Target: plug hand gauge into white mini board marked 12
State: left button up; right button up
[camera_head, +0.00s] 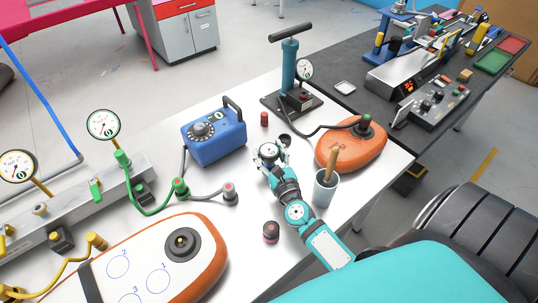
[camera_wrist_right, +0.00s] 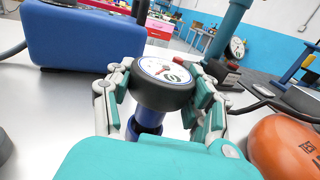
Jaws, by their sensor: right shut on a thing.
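My right gripper (camera_head: 268,158) is shut on the hand gauge (camera_head: 268,150) above the white table, between the blue box and the orange mini board. In the right wrist view the hand gauge (camera_wrist_right: 164,80) has a round white face, a black rim and a blue stem. The fingers (camera_wrist_right: 160,105) flank its round body. An orange mini board (camera_head: 352,146) with a hose fitting on it lies to the right. A larger white board with an orange rim (camera_head: 140,278) lies at lower left, with numbered circles and a dark valve. I cannot make out a mark 12. My left gripper is not in view.
A blue box with dial (camera_head: 213,135) stands left of the gripper. A grey cup (camera_head: 325,190) with a wooden handle stands close right of my arm. A teal hand pump (camera_head: 290,70) stands behind. Small caps (camera_head: 271,231) and hoses (camera_head: 150,208) lie around.

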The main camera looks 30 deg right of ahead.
jog(key=shift+c, duration=1.4)
jog(key=shift+r, duration=0.1)
